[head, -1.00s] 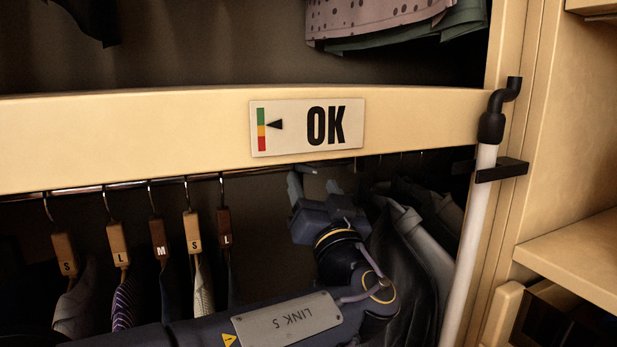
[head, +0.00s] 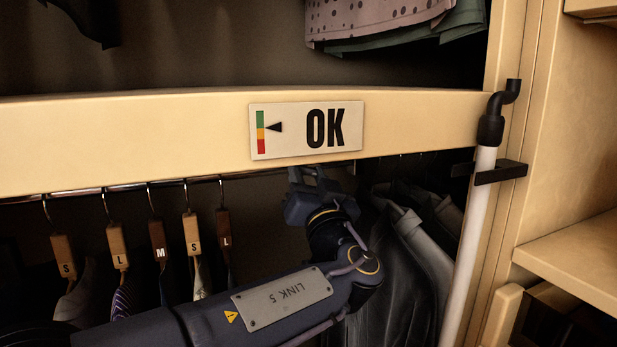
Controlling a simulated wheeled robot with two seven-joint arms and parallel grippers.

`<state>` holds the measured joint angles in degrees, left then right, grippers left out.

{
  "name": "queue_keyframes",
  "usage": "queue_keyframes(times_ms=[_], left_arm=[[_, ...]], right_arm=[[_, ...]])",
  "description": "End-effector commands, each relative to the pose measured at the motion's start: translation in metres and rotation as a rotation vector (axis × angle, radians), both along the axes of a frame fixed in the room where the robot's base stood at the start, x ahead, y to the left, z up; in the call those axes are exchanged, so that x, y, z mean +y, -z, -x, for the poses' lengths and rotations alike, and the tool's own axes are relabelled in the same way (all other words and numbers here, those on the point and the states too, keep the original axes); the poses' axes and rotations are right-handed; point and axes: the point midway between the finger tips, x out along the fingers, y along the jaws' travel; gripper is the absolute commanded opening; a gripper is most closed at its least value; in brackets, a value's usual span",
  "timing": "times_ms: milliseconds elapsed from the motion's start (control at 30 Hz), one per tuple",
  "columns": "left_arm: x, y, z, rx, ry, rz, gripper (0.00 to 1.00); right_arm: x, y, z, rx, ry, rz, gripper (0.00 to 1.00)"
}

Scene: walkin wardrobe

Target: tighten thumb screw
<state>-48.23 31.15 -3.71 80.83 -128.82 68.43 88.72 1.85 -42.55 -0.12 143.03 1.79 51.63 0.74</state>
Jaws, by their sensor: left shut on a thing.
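My left gripper (head: 311,180) reaches up from below to the underside of the cream shelf beam (head: 150,145), just under the OK sign (head: 306,130). Its jaws are closed on a small part there, which I take to be the thumb screw. The screw itself is hidden by the fingers and the beam's lower edge. My right gripper is not in view.
A clothes rail runs under the beam, with several tagged wooden hangers (head: 116,246) on the left and dark clothes (head: 410,250) close to my arm's right. A white pole with a black crook (head: 491,128) stands clipped at the right post. Shelves (head: 580,255) are further right.

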Motion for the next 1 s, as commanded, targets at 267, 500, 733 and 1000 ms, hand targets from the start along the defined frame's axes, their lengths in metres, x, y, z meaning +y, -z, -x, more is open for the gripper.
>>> queue_keyframes(times_ms=[267,500,733,1000], left_arm=[[0.001,0.0,0.0,0.015,-0.001,-0.038,0.14],[0.002,0.0,0.001,0.07,0.0,-0.168,0.14],[0.003,-0.002,0.002,0.149,0.001,-0.361,0.14],[0.003,-0.005,0.002,0.249,0.002,-0.599,0.14]], right_arm=[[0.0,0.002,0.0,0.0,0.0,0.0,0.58],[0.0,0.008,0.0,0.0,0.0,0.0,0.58],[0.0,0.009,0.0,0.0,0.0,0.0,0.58],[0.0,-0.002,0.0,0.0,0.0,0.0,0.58]])
